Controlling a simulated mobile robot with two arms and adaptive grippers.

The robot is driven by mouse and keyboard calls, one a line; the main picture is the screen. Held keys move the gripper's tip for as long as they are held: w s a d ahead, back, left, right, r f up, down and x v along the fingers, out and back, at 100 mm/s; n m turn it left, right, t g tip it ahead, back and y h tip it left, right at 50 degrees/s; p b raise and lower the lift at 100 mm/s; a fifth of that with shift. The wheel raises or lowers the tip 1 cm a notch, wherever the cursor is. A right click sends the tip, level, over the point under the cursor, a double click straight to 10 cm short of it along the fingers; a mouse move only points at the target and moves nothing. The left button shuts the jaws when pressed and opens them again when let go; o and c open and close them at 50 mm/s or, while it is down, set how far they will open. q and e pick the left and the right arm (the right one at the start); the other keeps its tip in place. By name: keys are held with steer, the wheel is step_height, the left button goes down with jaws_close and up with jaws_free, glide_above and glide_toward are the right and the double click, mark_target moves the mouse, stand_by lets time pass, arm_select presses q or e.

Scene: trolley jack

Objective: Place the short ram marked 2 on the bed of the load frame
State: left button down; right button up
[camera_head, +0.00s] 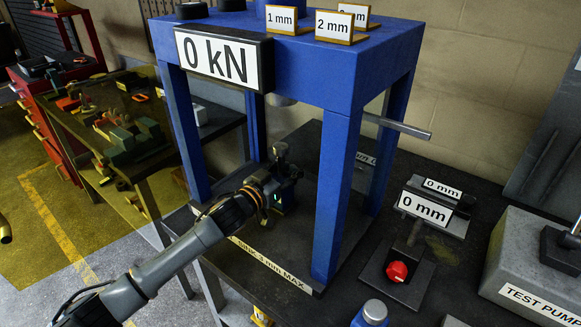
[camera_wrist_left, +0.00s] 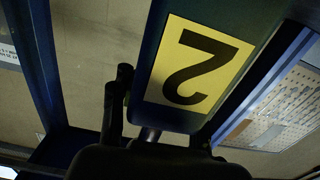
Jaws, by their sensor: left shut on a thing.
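The ram marked 2 (camera_wrist_left: 151,62) fills the middle of the left wrist view, a dark body with a yellow label and a black 2. My left gripper (camera_wrist_left: 125,98) is shut on it. In the head view my left gripper (camera_head: 284,168) is between the legs of the blue load frame (camera_head: 335,190); the ram is hard to tell from the dark gripper there. The dark bed (camera_head: 303,225) lies below, with a white label strip along its front edge. Whether the ram touches the bed is unclear.
The frame's front right leg stands right of my gripper, and the blue crosshead (camera_head: 310,75) with a 0 kN display is above. Small 1 mm and 2 mm signs stand on top. A red-knobbed device (camera_head: 397,272) and a grey test pump (camera_head: 530,265) sit right.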

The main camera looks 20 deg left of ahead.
arm_select(q)
steer(key=shift+r, duration=0.1)
arm_select(e)
steer(key=shift+s, duration=0.1)
arm_select(q)
steer(key=c, duration=1.2)
jaws_free()
steer(key=o, duration=0.5)
arm_select(e)
steer(key=shift+s, duration=0.4)
steer(key=shift+d, duration=0.1)
arm_select(q)
steer(key=shift+s, duration=0.15)
arm_select(e)
steer(key=shift+f, duration=0.1)
arm_select(q)
steer(key=shift+s+a+f, duration=0.1)
steer(key=shift+s+f, duration=0.1)
steer(key=shift+s, duration=0.15)
steer(key=b+v, duration=0.2)
steer(key=v, duration=0.9)
steer(key=shift+r, duration=0.25)
arm_select(e)
steer(key=shift+w+d+f, duration=0.1)
steer(key=shift+d+f, duration=0.05)
steer(key=shift+f, duration=0.9)
